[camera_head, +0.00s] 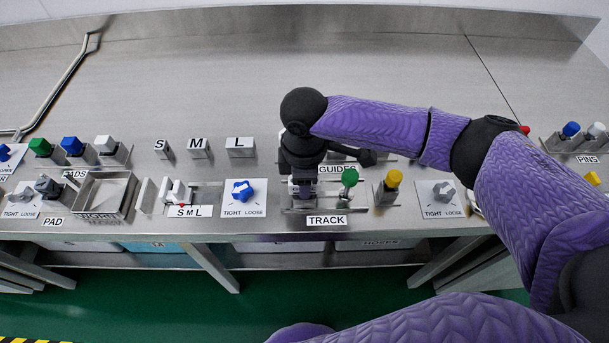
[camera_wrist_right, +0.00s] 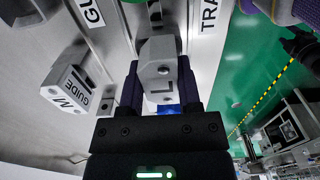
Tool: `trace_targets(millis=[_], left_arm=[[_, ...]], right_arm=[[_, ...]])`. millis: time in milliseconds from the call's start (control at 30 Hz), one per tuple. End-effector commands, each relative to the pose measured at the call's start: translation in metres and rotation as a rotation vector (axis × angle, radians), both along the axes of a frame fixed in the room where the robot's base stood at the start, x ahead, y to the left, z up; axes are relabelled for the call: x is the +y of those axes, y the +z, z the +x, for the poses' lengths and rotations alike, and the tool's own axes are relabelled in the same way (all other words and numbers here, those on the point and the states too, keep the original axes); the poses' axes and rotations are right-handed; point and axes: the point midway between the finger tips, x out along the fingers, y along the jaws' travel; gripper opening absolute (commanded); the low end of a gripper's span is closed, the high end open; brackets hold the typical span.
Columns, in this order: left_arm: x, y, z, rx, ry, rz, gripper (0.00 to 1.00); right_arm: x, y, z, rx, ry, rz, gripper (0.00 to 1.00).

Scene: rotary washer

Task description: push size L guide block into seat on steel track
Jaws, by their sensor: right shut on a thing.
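The size L guide block (camera_wrist_right: 162,62) is a grey block marked "L". It sits between the two dark fingers of my right gripper (camera_wrist_right: 160,92) in the right wrist view. In the head view my right gripper (camera_head: 303,188) points down over the steel track (camera_head: 300,209), behind the "TRACK" label (camera_head: 325,221). The gripper hides the block there, and I cannot tell whether the block is fully in its seat.
A block marked "M" and "GUIDE" (camera_wrist_right: 72,88) stands beside in the wrist view. Right of my gripper are a green knob (camera_head: 349,177) and a yellow knob (camera_head: 393,179). A blue star knob (camera_head: 242,191) is to the left. The bench behind (camera_head: 220,85) is clear.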

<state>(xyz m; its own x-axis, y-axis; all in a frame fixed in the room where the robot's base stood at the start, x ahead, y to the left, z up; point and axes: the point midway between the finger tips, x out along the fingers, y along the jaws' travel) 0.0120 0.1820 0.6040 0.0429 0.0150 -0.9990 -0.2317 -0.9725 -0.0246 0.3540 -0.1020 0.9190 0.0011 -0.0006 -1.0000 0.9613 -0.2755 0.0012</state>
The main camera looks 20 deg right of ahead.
Motion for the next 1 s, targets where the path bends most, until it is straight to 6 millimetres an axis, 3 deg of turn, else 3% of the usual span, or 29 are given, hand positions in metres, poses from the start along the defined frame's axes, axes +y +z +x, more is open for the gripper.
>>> trace_targets(millis=[367,400,567,833,1000], left_arm=[[-0.001,0.0,-0.001,0.002,0.001,-0.002,0.59],[-0.001,0.0,-0.001,0.002,0.001,-0.002,0.59],[-0.001,0.0,-0.001,0.002,0.002,-0.002,0.59],[-0.001,0.001,-0.001,0.002,0.002,-0.002,0.59],[-0.002,0.019,0.001,-0.003,0.0,-0.002,0.59]], right_arm=[[0.0,-0.001,0.0,0.0,0.0,0.0,0.0],[0.0,-0.001,0.0,0.0,0.0,0.0,0.5],[0.0,-0.001,0.0,0.0,0.0,0.0,0.84],[0.0,0.002,0.0,0.0,0.0,0.0,0.85],[0.0,0.043,0.001,-0.003,0.0,0.001,0.85]])
